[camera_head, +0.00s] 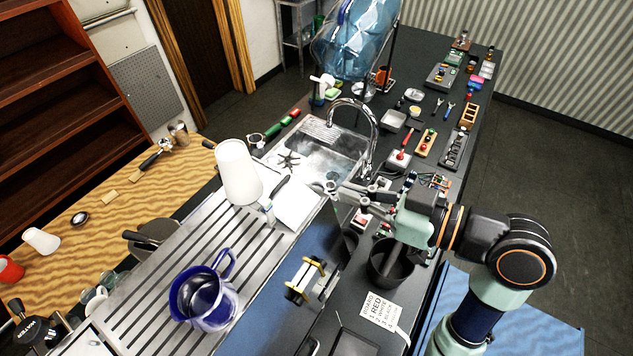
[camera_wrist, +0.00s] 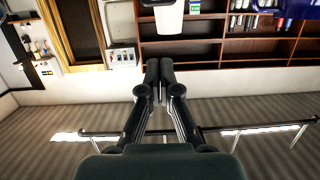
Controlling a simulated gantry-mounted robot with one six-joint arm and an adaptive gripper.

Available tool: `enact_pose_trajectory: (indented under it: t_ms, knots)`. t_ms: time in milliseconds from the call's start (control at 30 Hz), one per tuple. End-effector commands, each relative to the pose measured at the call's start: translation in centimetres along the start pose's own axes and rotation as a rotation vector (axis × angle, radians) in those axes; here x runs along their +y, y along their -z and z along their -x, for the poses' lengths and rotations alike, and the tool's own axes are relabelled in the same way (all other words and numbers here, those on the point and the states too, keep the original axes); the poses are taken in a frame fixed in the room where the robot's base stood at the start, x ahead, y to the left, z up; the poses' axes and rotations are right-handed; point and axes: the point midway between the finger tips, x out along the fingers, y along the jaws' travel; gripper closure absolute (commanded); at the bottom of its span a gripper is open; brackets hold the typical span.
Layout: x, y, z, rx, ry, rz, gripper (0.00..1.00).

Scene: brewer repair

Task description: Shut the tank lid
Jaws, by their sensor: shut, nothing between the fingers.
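I cannot clearly pick out the tank lid in either view. A white tapered vessel (camera_head: 238,172) stands near the sink end of the ribbed metal drainboard; its lower part also seems to show at the top of the wrist view (camera_wrist: 170,20). A clear vessel with blue rim and handle (camera_head: 212,305) stands nearer on the drainboard. My gripper (camera_head: 322,187) is in the air beside the sink, right of the white vessel and apart from it, pointing left. In the wrist view its fingers (camera_wrist: 160,68) are together and empty.
A tall curved faucet (camera_head: 372,125) rises behind my gripper by the sink (camera_head: 325,150).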

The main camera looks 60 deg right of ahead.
Motion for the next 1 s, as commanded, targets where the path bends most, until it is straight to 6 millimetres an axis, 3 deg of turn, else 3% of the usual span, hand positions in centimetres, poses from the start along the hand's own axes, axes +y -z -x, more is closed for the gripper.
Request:
enact_pose_trajectory:
  t_ms: [167,500,700,1000]
  knots:
    - [-0.2,0.1,-2.6,-0.002,0.006,-0.003,1.00]
    - [-0.2,0.1,-10.0,-0.003,0.004,-0.004,1.00]
    - [-0.1,-2.3,-12.0,-0.003,0.001,-0.005,1.00]
    - [0.0,-2.9,-12.6,-0.002,-0.001,-0.003,1.00]
